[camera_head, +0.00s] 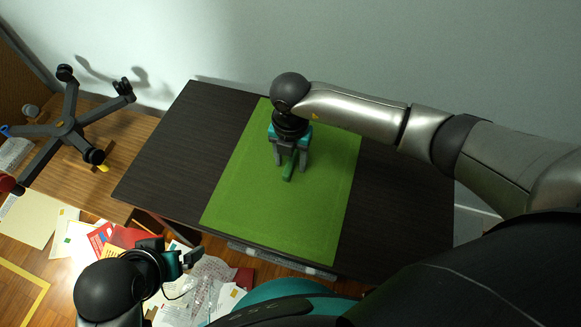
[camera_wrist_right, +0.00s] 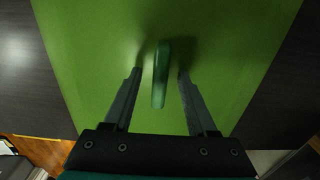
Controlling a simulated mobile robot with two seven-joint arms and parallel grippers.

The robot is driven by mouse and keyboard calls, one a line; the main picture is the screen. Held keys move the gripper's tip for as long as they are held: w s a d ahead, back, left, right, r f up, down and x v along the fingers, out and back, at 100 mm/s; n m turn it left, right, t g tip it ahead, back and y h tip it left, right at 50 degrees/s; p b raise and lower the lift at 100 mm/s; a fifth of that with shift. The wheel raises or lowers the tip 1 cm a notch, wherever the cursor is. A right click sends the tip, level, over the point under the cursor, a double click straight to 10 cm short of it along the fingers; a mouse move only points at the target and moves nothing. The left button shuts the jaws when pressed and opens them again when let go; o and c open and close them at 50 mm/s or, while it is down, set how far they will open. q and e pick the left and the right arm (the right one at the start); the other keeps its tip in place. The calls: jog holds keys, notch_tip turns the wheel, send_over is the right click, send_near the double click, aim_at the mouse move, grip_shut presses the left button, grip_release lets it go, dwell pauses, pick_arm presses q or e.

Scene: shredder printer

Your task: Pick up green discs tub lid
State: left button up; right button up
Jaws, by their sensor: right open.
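The green discs tub lid (camera_head: 288,173) shows as a narrow dark green piece over the green mat (camera_head: 325,215). In the right wrist view the lid (camera_wrist_right: 161,72) is a slim upright strip between the two fingers, with a gap on each side. I cannot tell whether it stands on its edge. My right gripper (camera_head: 290,163) points down over the mat, open, with its fingers on both sides of the lid; the gripper also shows in the wrist view (camera_wrist_right: 159,75). My left gripper (camera_head: 190,260) is at the lower left, away from the table, and its jaw opening is unclear.
The mat lies on a dark table (camera_head: 180,150) that is otherwise bare. An upturned chair base (camera_head: 65,127) is at the far left. Papers and plastic wrap (camera_head: 205,285) litter the floor in front of the table. A wall stands behind it.

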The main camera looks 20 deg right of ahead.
grip_shut()
dwell(0.3)
jog(key=shift+r, duration=0.2)
dwell(0.4)
